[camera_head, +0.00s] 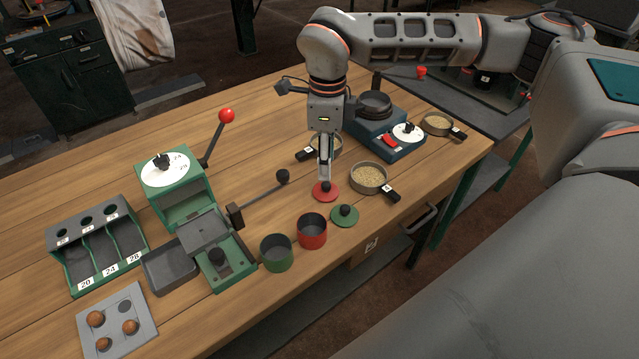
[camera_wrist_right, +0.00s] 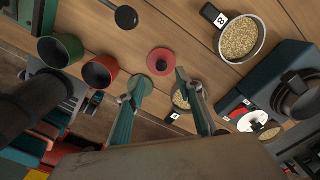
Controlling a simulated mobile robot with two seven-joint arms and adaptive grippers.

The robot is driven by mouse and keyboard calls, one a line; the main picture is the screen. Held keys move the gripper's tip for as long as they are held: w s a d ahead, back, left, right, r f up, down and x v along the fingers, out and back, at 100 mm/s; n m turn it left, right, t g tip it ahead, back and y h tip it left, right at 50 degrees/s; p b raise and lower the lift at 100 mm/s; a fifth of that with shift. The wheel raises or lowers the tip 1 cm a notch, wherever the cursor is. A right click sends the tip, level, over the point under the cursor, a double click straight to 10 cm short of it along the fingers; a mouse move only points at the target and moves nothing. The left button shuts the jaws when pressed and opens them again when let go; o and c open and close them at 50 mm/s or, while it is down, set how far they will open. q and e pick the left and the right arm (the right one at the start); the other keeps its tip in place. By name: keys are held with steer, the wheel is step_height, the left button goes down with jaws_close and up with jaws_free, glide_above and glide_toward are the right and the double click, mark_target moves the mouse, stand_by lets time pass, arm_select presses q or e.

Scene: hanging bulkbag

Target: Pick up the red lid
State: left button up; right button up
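The red lid (camera_head: 327,194) lies on the wooden table, a flat disc with a dark knob. In the wrist view, the red lid (camera_wrist_right: 161,58) lies just beyond my fingertips. My right gripper (camera_head: 325,178) points down right over the lid's knob. In the wrist view, my right gripper (camera_wrist_right: 162,78) has its two fingers spread, with nothing held between them. In the head view the fingers overlap, and contact with the knob cannot be made out. My left gripper is not in view.
The red cup (camera_head: 312,231), green cup (camera_head: 276,253) and green lid (camera_head: 344,216) stand close in front. A grain pan (camera_head: 369,180) is to the right. A blue scale (camera_head: 400,140) stands behind right.

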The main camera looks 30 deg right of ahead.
mark_target(327, 184)
steer(key=shift+s+f, duration=0.25)
steer(key=shift+f, duration=0.65)
steer(key=f, duration=0.5)
steer(key=shift+w+d+b, duration=0.2)
steer(key=shift+w+b, duration=0.1)
steer(key=shift+b, duration=0.1)
steer(key=shift+c, duration=0.4)
steer(key=c, duration=0.9)
